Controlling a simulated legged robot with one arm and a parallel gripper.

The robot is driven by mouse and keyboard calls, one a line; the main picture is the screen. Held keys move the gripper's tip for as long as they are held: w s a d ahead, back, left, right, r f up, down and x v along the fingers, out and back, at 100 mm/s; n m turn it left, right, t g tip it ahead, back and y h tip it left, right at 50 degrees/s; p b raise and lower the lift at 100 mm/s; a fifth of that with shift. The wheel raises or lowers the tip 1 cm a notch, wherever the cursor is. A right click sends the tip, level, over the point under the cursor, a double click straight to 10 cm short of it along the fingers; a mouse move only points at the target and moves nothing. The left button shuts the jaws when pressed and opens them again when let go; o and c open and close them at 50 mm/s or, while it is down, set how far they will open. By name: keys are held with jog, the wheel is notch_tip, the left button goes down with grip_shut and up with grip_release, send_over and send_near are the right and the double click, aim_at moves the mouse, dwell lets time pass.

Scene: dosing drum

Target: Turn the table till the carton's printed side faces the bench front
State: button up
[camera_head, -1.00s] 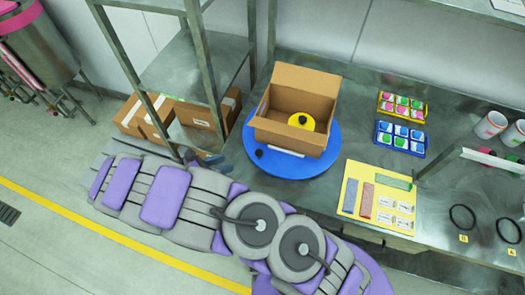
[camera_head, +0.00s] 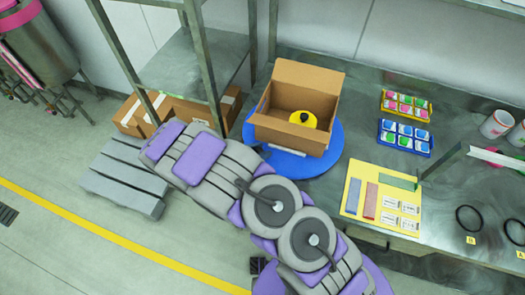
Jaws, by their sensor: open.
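The open brown carton (camera_head: 290,135) stands on the round blue table (camera_head: 333,150) on the steel bench. A yellow disc-shaped thing with a black knob (camera_head: 303,120) shows inside it. The wall of the carton towards me looks plain brown, and I make out no print on the faces I see. A thin white strip (camera_head: 286,151) lies at its foot. My purple and grey arm reaches from the bottom right to the upper left, covering the table's front left edge. My gripper does not show.
A shelf frame (camera_head: 205,65) stands left of the table. Yellow (camera_head: 405,104) and blue (camera_head: 404,140) trays and a yellow board (camera_head: 349,195) lie right. Cups (camera_head: 496,124) and black rings (camera_head: 468,217) are further right. Cartons (camera_head: 130,118) and grey slabs (camera_head: 120,188) lie on the floor.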

jog(key=shift+w+d+f, duration=0.3)
jog(key=shift+w+d, duration=0.05)
jog(key=shift+d, duration=0.2)
grip_shut()
